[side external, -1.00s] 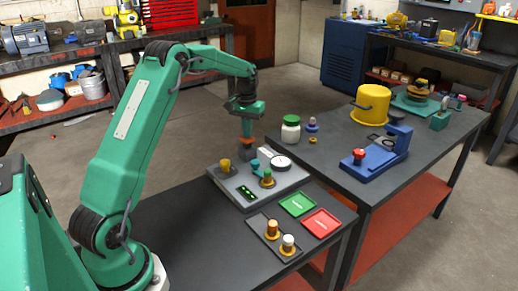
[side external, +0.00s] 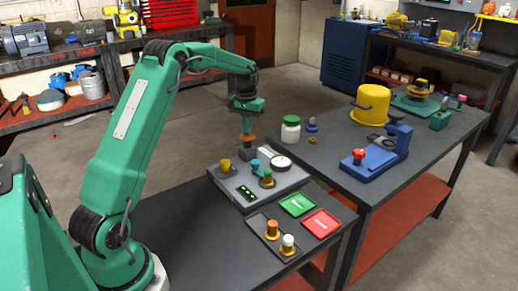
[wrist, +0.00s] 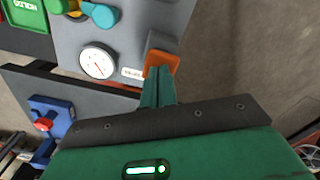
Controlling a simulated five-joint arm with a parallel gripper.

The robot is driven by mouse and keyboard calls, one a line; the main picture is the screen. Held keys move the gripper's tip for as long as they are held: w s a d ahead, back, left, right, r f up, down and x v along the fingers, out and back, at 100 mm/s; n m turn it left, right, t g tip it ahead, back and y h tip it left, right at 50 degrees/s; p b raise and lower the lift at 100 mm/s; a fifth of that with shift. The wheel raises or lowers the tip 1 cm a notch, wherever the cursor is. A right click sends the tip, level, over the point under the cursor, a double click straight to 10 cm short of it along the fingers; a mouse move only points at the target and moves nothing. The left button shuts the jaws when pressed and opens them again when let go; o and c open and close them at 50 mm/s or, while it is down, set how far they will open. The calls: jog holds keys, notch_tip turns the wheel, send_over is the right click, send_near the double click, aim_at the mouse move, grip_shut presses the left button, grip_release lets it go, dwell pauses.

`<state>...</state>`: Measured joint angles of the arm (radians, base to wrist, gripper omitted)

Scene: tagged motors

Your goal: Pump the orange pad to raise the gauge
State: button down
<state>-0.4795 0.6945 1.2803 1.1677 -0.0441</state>
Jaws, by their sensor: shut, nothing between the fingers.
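The orange pad (side external: 247,138) sits on top of a grey post at the back of the grey panel unit (side external: 232,190). It also shows in the wrist view (wrist: 164,58). My gripper (side external: 246,131) is shut and empty, pointing down with its tips at the pad's top. In the wrist view my gripper (wrist: 158,72) overlaps the pad's near edge, and I cannot tell whether it touches. The round white gauge (side external: 281,163) is on the panel near the post. In the wrist view the gauge (wrist: 97,63) shows a thin needle, its reading too small to tell.
A teal knob (side external: 255,165), a yellow knob (side external: 224,165) and a green-lit display (side external: 246,194) are on the panel. Green (side external: 297,204) and red (side external: 321,222) trays lie in front. A white jar with green lid (side external: 291,129) stands behind on the other bench.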

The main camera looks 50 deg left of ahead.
jog(key=shift+r, duration=0.9)
jog(key=shift+f, duration=0.25)
jog(key=shift+f, duration=1.7)
jog(key=shift+r, duration=1.95)
jog(key=shift+f, duration=0.25)
